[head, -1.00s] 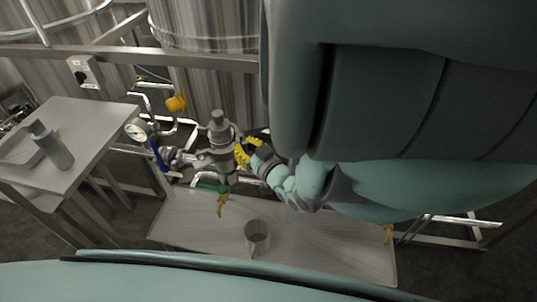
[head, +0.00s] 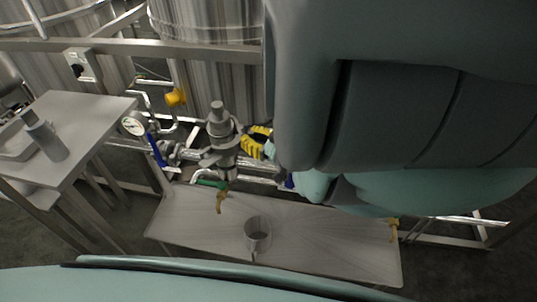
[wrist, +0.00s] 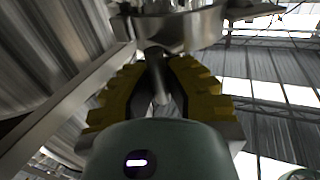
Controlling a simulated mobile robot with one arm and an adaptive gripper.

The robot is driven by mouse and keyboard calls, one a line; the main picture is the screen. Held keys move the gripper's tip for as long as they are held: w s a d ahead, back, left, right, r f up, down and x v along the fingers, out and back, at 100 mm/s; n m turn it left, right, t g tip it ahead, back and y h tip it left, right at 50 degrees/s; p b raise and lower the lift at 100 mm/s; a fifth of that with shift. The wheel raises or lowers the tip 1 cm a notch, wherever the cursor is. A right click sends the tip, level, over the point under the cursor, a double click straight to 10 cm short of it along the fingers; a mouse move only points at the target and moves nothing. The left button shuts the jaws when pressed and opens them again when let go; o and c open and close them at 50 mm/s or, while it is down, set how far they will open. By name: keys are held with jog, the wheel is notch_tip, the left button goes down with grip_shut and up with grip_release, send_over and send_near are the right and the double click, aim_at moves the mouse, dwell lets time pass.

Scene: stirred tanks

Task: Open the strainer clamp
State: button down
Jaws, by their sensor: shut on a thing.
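The strainer (head: 219,128) is an upright grey metal body on the pipework above the low bench. Its clamp (head: 222,152) is a metal band around it, and a ring section of it (wrist: 175,32) fills the top of the wrist view. My gripper (wrist: 158,72) has yellow ribbed fingers, shut on a thin metal rod (wrist: 161,85) that hangs below the ring. In the head view my gripper is at the right side of the strainer, partly covered by my arm. Whether the clamp is loose cannot be told.
A metal cup (head: 257,236) stands on the low bench (head: 320,245). A pressure gauge (head: 134,123) and a blue handle (head: 156,150) are left of the strainer. A side table (head: 95,115) holds a grey cylinder (head: 46,140). Tanks (head: 210,90) and a rail stand behind.

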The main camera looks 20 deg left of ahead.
jog(key=shift+r, duration=0.1)
jog(key=c, duration=1)
grip_release()
jog(key=shift+d, duration=0.1)
jog(key=v, duration=1.2)
